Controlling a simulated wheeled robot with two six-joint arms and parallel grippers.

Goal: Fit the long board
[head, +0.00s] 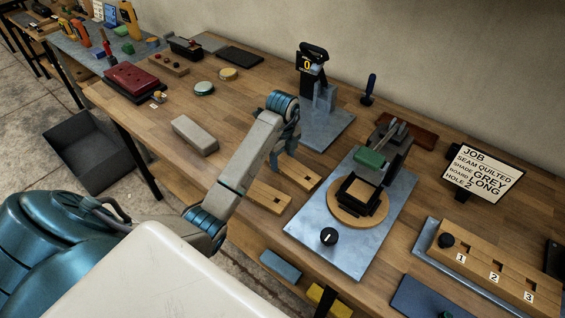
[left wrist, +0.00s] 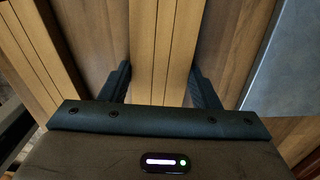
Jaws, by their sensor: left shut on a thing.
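Two pale wooden boards lie side by side on the bench in the head view, a nearer one (head: 266,196) and a farther one (head: 299,173). My left gripper (head: 282,158) reaches down at the farther board. In the left wrist view, its two fingers (left wrist: 160,88) are closed on the sides of a grooved wooden board (left wrist: 162,45); the other board (left wrist: 52,45) lies to its left. Which board is longer is hard to tell. A job sign (head: 484,174) reads seam quilted, shade grey, board long, hole 2. My right gripper is not in view.
A rack numbered 1 to 3 (head: 478,264) is at right. A grey block (head: 194,134) lies left of my arm.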

